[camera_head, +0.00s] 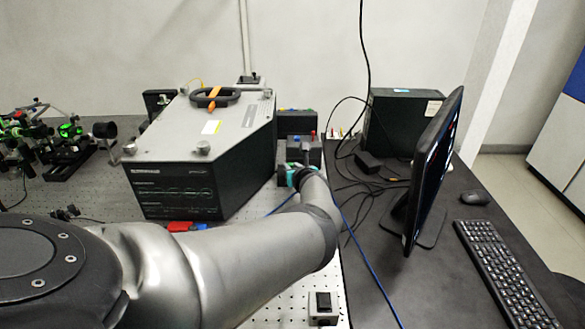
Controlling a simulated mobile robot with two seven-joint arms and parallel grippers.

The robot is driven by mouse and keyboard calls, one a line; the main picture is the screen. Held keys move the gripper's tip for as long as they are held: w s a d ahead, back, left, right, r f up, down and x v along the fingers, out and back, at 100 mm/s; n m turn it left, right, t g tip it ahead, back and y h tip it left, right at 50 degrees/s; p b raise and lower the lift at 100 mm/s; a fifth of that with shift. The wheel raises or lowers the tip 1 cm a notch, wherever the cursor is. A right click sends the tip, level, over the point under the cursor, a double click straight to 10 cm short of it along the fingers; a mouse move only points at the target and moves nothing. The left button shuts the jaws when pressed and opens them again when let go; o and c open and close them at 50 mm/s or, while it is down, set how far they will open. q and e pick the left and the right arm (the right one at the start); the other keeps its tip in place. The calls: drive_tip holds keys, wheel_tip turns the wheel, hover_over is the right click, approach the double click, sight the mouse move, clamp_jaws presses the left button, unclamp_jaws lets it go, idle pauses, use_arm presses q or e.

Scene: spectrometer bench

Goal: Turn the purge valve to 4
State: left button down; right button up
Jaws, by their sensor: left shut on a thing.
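My left arm comes in from the left and reaches across the bench to a small dark box unit (314,146) right of the large spectrometer. My left gripper (304,158) is at the front of this unit, shut on what seems to be the purge valve's knob. My own wrist, with a teal ring, hides most of the fingers and the knob. The valve's scale and its number cannot be read from here. My right gripper is not in view.
The large grey-topped spectrometer (222,112) stands close left of the gripper. A monitor (436,165), keyboard (508,272) and mouse (474,198) are on the black desk at right. Loose cables (352,225) run beside my wrist. A small switch box (323,308) sits at the front.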

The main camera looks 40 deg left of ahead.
use_arm(q)
drive_tip(key=m+p, duration=0.1)
drive_tip(key=t+h, duration=0.1)
drive_tip(key=m+t+h+p, duration=0.1)
drive_tip(key=shift+s+a+r+m+p, duration=0.15)
drive_tip(key=shift+s+a+m+p, duration=0.15)
drive_tip(key=shift+a+m+t+h, duration=0.1)
drive_tip(key=shift+m+t+h, duration=0.2)
drive_tip(key=shift+m+t, duration=0.1)
drive_tip(key=shift+s+a+m+t+h+p, duration=0.2)
drive_tip(key=shift+m+t+h+p, duration=0.2)
drive_tip(key=shift+m+t+h, duration=0.35)
drive_tip(key=m+h, duration=0.2)
drive_tip(key=shift+a+m+t+h+b, duration=0.2)
drive_tip(key=shift+m+t+h+b, duration=0.05)
drive_tip(key=shift+h+b, duration=0.1)
drive_tip(key=shift+a+m+t+h+b, duration=0.15)
drive_tip(key=shift+m+t+h+b, duration=0.4)
drive_tip(key=shift+m+h, duration=0.6)
drive_tip(key=shift+h, duration=0.25)
